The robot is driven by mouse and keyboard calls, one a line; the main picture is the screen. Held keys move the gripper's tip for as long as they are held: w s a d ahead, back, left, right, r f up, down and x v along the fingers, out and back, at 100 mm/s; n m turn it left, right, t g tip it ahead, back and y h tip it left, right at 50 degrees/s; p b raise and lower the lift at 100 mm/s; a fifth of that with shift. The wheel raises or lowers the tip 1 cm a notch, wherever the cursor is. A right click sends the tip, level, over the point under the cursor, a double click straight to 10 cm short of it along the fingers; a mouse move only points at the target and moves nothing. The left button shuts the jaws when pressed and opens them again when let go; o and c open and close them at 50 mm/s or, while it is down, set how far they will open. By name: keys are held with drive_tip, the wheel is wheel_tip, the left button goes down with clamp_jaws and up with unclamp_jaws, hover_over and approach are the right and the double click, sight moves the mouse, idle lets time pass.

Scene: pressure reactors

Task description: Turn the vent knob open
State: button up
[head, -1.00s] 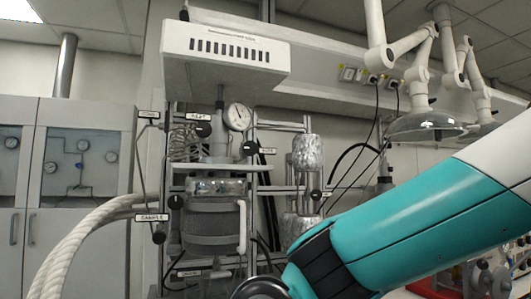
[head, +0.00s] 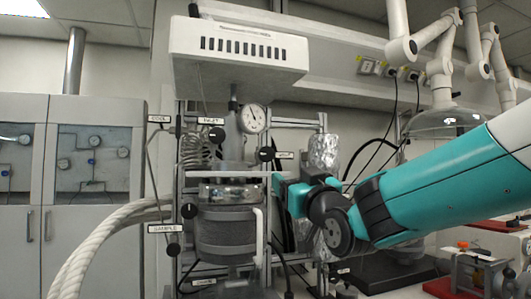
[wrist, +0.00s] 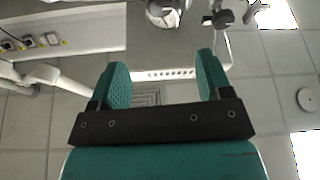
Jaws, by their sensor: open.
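The reactor (head: 226,235) stands in a frame with several black knobs and small white label plates. The small plate to the right of the gauge (head: 285,155) is too small to read for sure, so I cannot tell whether it marks the vent. A round black knob (head: 266,154) sits just left of that plate. My gripper (head: 280,190) is a little below and right of this knob, apart from it in the picture. In the wrist view my gripper (wrist: 164,75) is open, with nothing between its teal fingers.
A round pressure gauge (head: 254,118) is above the knob. Another black knob (head: 217,134) is to its left, by the inlet plate (head: 211,121). A white box (head: 238,48) overhangs the reactor. A foil-wrapped column (head: 323,152) stands behind my gripper. Thick white hoses (head: 95,240) run at left.

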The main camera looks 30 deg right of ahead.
sight(268, 153)
drive_tip(key=p+x, duration=0.4)
drive_tip(key=x, duration=1.1)
drive_tip(key=shift+w+d+r, duration=0.15)
drive_tip(key=shift+w+r, duration=0.1)
drive_tip(key=shift+w, duration=0.05)
drive_tip(key=shift+w+d+r+p, duration=0.15)
drive_tip(key=shift+w+p, duration=0.3)
drive_tip(key=shift+w, duration=0.25)
drive_tip(key=shift+c, duration=0.5)
drive_tip(key=c, duration=0.8)
